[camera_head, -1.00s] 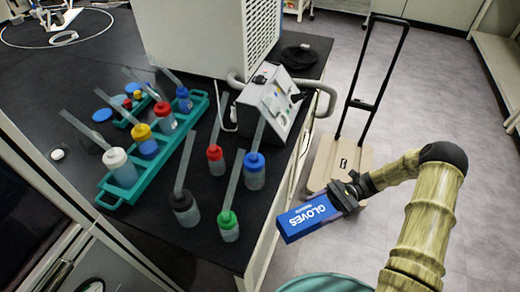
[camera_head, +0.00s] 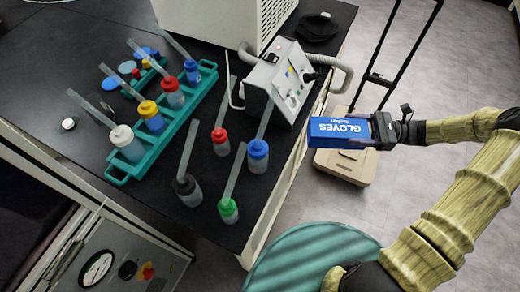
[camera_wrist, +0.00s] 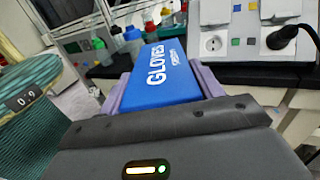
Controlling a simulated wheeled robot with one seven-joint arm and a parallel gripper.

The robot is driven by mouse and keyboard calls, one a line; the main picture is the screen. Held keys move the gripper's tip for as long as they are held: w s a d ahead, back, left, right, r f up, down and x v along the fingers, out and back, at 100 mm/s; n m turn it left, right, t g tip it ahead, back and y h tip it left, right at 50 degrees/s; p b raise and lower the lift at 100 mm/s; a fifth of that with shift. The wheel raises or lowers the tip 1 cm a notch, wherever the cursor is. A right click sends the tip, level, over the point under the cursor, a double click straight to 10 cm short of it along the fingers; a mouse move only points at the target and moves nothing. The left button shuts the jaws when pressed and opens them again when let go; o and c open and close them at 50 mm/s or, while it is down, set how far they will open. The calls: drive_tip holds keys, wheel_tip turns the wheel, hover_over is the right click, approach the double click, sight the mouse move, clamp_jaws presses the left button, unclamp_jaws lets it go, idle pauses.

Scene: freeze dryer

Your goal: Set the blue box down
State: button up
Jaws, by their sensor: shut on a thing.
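The blue box (camera_head: 338,132), marked GLOVES, is held at its right end by my gripper (camera_head: 380,130). In the head view it hangs in the air beside the black bench's right edge, in front of the beige cart. In the wrist view the blue box (camera_wrist: 165,73) lies between the two purple-grey fingers and points ahead toward the bench. My gripper (camera_wrist: 163,90) is shut on it. The box's far end and underside are hidden in the wrist view.
The black bench (camera_head: 110,205) holds a teal rack (camera_head: 118,178) of bottles, several loose bottles with coloured caps, and a control box (camera_head: 280,80) with a cable. A beige cart (camera_head: 345,168) with a tall black handle stands on the floor beside the bench.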

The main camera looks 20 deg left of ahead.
drive_tip(key=shift+a, duration=0.1)
drive_tip(key=p+x, duration=0.2)
drive_tip(key=x, duration=1.4)
drive_tip(key=shift+a, duration=0.2)
drive_tip(key=shift+s, duration=0.1)
drive_tip(key=shift+s+a, duration=0.1)
drive_tip(key=shift+a, duration=0.25)
drive_tip(key=shift+s+a+f+p, duration=0.15)
drive_tip(key=shift+f+p, duration=0.1)
drive_tip(key=shift+f, duration=0.65)
drive_tip(key=shift+w+a+f+p, duration=0.1)
drive_tip(key=shift+a+f+p, duration=0.15)
drive_tip(key=shift+f, duration=0.65)
drive_tip(key=o, duration=0.8)
drive_tip(key=shift+d+f, duration=0.1)
drive_tip(key=shift+c, duration=0.2)
